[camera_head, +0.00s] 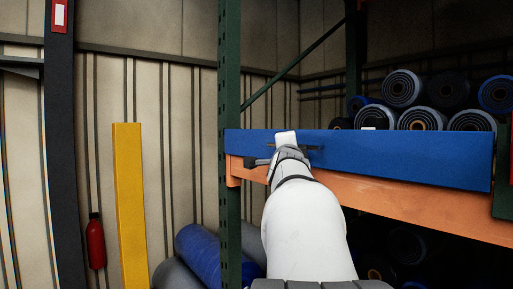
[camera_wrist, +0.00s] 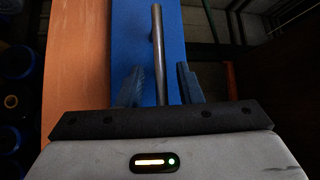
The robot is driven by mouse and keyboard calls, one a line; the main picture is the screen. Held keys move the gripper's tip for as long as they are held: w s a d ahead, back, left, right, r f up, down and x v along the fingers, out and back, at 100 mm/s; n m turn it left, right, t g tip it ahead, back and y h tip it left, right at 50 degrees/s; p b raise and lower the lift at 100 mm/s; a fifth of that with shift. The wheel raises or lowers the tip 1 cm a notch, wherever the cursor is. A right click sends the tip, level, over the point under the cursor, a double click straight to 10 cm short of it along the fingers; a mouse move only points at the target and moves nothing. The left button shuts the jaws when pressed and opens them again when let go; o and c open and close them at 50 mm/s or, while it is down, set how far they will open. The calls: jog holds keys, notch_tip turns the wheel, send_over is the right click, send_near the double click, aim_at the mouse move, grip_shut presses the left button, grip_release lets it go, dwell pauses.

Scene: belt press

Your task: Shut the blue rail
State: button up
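The blue rail (camera_head: 400,158) is a long flat bar along the front of the rack, above an orange beam (camera_head: 420,199). In the wrist view the blue rail (camera_wrist: 123,40) carries a grey metal bar handle (camera_wrist: 158,45). My gripper (camera_head: 285,140) is at the left part of the rail in the head view. In the wrist view my gripper (camera_wrist: 160,68) is open, with one finger on each side of the handle. Gaps show between the handle and both fingers. My arm hides part of the rail and beam in the head view.
Several rolls (camera_head: 403,88) lie on the rack behind the rail. A dark green upright (camera_head: 229,80) stands at the rail's left end. Further left are a yellow post (camera_head: 130,200) and a red extinguisher (camera_head: 96,243). A blue roll (camera_head: 200,254) lies low behind the upright.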

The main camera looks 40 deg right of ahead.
jog(key=b+v, duration=0.1)
jog(key=v, duration=0.6)
jog(key=shift+s+a, duration=0.15)
jog(key=shift+a, duration=0.1)
jog(key=shift+f, duration=0.1)
jog(key=w+a+f+n+g+y, duration=0.25)
jog(key=a+f+n+y, duration=1.05)
jog(key=a+f, duration=0.95)
jog(key=s+a+f+n+g, duration=0.4)
jog(key=s+a+f+n, duration=0.1)
jog(key=f, duration=0.4)
jog(key=s+a+f+n+g+y, duration=0.1)
jog(key=s+a+f+n+g, duration=0.3)
jog(key=s+f, duration=0.5)
jog(key=a+f+n, duration=0.1)
jog(key=a+n, duration=0.1)
jog(key=n, duration=0.1)
jog(key=shift+s+a, duration=0.15)
jog(key=shift+s, duration=0.2)
